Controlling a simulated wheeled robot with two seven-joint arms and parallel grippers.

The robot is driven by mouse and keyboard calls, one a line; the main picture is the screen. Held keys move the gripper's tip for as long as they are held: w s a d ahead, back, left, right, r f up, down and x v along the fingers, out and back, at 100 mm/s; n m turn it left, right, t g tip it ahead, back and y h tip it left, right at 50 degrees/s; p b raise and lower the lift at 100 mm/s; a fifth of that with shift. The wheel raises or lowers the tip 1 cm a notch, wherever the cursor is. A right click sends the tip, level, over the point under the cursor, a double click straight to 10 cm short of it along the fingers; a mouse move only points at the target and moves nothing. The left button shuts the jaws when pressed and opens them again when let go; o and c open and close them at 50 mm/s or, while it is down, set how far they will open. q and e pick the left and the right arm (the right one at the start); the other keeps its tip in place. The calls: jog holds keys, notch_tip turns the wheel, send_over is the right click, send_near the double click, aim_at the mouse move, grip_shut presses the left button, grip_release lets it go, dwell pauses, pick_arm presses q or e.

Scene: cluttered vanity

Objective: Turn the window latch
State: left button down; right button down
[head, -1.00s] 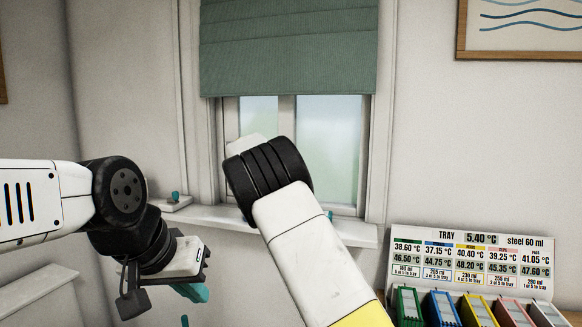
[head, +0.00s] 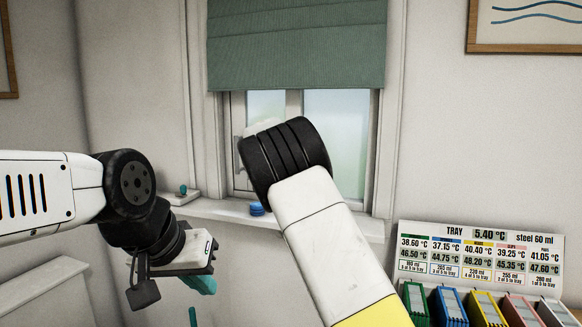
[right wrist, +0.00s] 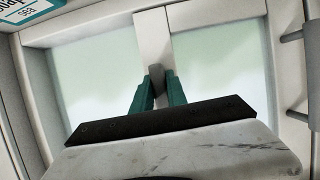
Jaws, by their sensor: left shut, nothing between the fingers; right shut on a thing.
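The window (head: 335,135) is in the back wall, below a green blind. In the right wrist view a dark grey latch (right wrist: 157,78) sits on the pale upright bar (right wrist: 152,40) between two panes. The teal fingers of my right gripper (right wrist: 157,90) are closed around the latch, one on each side. In the head view my right arm hides this gripper and the latch. My left gripper (head: 203,285) is at the lower left of the head view, below the sill, shut and empty, far from the latch.
The window sill (head: 225,209) carries a small blue object (head: 256,209) and a pale block with a teal piece (head: 183,190). A tray sign (head: 480,255) with coloured bins (head: 450,305) stands at the lower right. The green blind (head: 297,45) hangs over the upper window.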

jog(key=shift+a+f, duration=0.1)
dwell(0.5)
jog(key=c, duration=1.3)
grip_release()
jog(key=v, duration=0.7)
jog(key=shift+s+r, duration=0.2)
jog(key=shift+s, duration=0.15)
